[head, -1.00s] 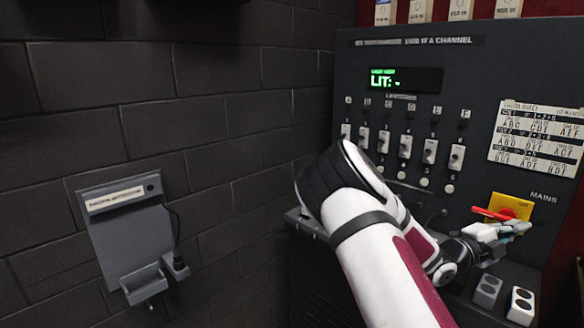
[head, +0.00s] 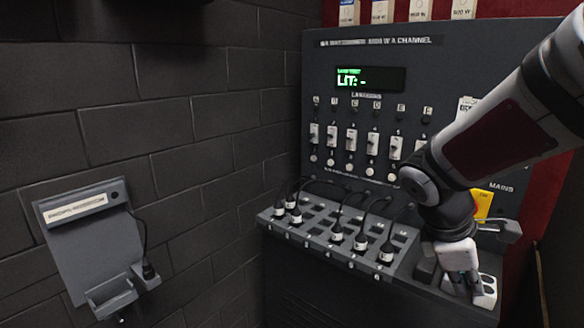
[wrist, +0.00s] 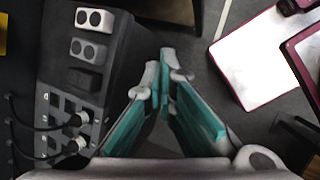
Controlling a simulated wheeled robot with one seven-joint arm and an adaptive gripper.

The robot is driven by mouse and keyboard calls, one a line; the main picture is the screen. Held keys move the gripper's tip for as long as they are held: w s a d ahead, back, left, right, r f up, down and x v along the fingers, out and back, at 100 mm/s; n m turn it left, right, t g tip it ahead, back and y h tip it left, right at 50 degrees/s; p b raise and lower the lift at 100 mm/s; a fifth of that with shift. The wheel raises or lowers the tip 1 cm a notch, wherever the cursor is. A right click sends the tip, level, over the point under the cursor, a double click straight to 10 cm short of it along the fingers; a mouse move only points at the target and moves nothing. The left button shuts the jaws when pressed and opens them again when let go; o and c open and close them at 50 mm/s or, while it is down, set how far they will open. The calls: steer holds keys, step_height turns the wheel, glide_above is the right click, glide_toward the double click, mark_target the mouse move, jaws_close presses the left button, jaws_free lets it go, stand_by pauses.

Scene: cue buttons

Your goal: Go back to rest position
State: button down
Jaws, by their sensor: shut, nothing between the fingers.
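My gripper (wrist: 164,75) is shut and empty in the wrist view, its teal-padded fingers together above the floor beside the console. In the head view my gripper (head: 456,258) hangs pointing down at the right end of the console ledge, near the two-hole sockets. My arm crosses the right side of that view and covers the printed chart and part of the yellow mains plate (head: 483,204). The dark control panel (head: 330,75) has a green-lit display (head: 369,79) reading "LIT: -". A row of white switches (head: 351,139) sits below it.
The sloped ledge (head: 312,236) holds several black plugs with cables (head: 337,235). A grey wall unit (head: 90,245) is at the left on the dark brick wall (head: 150,110). In the wrist view, a white red-edged surface (wrist: 255,60) is at the right.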

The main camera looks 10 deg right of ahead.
steer(key=s+a+r+m+t+y, duration=0.3)
steer(key=a+m, duration=0.2)
steer(key=a, duration=0.4)
steer(key=s+a+r+m+t+y, duration=0.2)
steer(key=s+a+r+m, duration=0.2)
steer(key=a, duration=0.5)
steer(key=shift+r+m+t+y, duration=0.15)
steer(key=shift+m+t+y, duration=0.25)
steer(key=shift+m, duration=0.4)
